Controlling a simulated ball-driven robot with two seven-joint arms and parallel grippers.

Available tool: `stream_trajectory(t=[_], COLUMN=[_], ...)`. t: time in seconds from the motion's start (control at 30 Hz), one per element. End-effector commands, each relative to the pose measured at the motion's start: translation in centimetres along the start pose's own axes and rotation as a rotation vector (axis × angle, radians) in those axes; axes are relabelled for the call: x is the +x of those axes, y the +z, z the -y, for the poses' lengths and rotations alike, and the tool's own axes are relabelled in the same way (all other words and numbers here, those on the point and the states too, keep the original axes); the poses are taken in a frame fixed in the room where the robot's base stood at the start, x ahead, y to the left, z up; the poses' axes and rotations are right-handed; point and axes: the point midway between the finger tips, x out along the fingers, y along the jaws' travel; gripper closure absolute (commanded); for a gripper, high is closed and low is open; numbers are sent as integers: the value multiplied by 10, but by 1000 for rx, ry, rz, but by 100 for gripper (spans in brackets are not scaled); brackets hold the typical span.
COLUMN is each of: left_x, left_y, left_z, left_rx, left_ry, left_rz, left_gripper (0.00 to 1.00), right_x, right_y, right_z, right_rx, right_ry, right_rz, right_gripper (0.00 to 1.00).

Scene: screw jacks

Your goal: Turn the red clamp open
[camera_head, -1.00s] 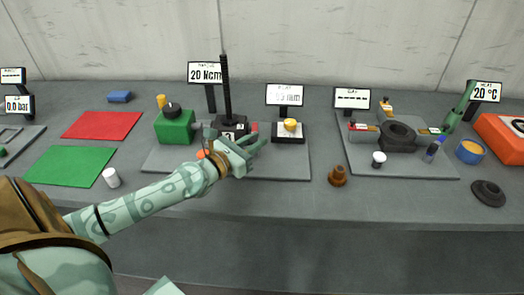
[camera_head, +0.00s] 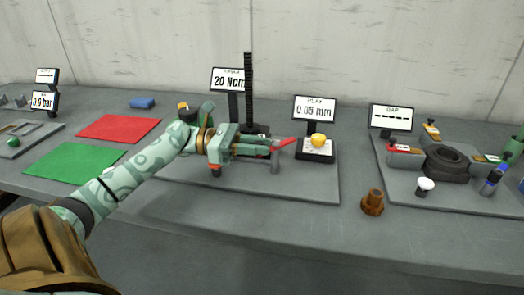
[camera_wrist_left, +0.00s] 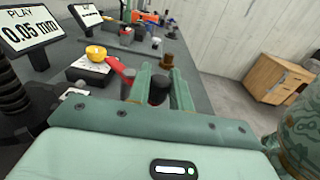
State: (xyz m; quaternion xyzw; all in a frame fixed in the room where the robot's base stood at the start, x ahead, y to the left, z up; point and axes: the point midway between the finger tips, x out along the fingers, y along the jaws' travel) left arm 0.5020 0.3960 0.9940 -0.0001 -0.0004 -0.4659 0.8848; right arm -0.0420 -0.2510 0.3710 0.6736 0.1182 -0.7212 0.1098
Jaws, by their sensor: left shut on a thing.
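The red clamp (camera_head: 283,144) shows as a red lever sticking out to the right at the fingertips of my left gripper (camera_head: 268,150), beside the tall black threaded screw (camera_head: 248,95). In the left wrist view the red lever (camera_wrist_left: 121,72) lies beside the left finger of my left gripper (camera_wrist_left: 160,75), and a dark round part (camera_wrist_left: 159,88) shows between the fingers. The gripper is shut on the clamp; its body is mostly hidden by the fingers. My right gripper is not in view.
The play gauge with its yellow dial (camera_head: 319,140) stands close right of the lever. Its display (camera_head: 315,108) reads 0.05 mm; the torque display (camera_head: 230,80) reads 20 Ncm. A brown stepped part (camera_head: 372,202) stands front right. The front of the plate (camera_head: 300,188) is clear.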

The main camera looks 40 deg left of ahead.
Motion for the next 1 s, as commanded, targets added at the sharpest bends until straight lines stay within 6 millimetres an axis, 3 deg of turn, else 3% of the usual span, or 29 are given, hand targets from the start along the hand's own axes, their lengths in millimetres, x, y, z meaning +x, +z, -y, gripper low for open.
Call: stream_trajectory(t=[0.67, 0.7, 0.77, 1.0], left_x=[-2, -2, -2, -2], left_y=[0, 0, 0, 0], left_z=[-3, -3, -3, -3], left_rx=[0, 0, 0, 0], left_ry=[-67, -67, -67, -67], left_rz=[-1, -1, -1, -1], left_gripper=[100, 76, 60, 59], right_x=[5, 5, 5, 5], right_y=[2, 2, 2, 2], right_z=[0, 0, 0, 0], right_rx=[0, 0, 0, 0], right_ry=[-1, -1, -1, -1], right_rz=[5, 5, 5, 5], right_gripper=[100, 100, 100, 100])
